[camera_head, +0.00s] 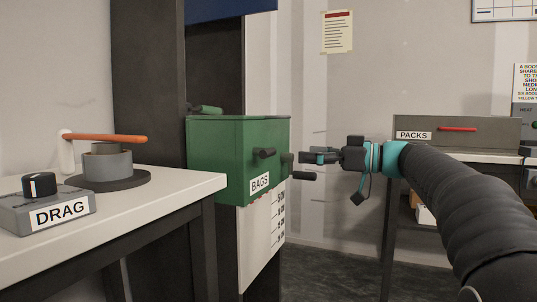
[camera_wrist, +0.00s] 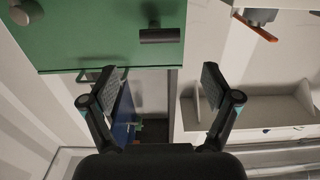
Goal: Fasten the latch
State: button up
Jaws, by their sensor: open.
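No part is labelled as the latch, and I cannot tell for sure which fitting it is. A green box (camera_head: 225,150) labelled BAGS carries a dark handle (camera_head: 264,153) on its front and another dark fitting (camera_head: 287,158) near its right edge. In the wrist view the green panel (camera_wrist: 90,40) shows a dark T-shaped handle (camera_wrist: 160,36) and a round-ended knob (camera_wrist: 22,12). My gripper (camera_head: 308,167) is open and empty, just right of the box; its fingers (camera_wrist: 160,78) lie below the panel's edge in the wrist view. I see no clear contact.
A white bench (camera_head: 150,210) at left holds a DRAG knob box (camera_head: 45,208) and a grey pot (camera_head: 107,168) under an orange lever (camera_head: 105,138). A PACKS drawer unit (camera_head: 485,130) stands at right. Open floor (camera_head: 325,270) lies between.

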aim_at(272, 152)
jog(key=x, duration=1)
jog(key=shift+w+a+f, duration=0.1)
jog(key=shift+w+a, duration=0.05)
jog(key=shift+a, duration=0.25)
jog(key=c, duration=1.2)
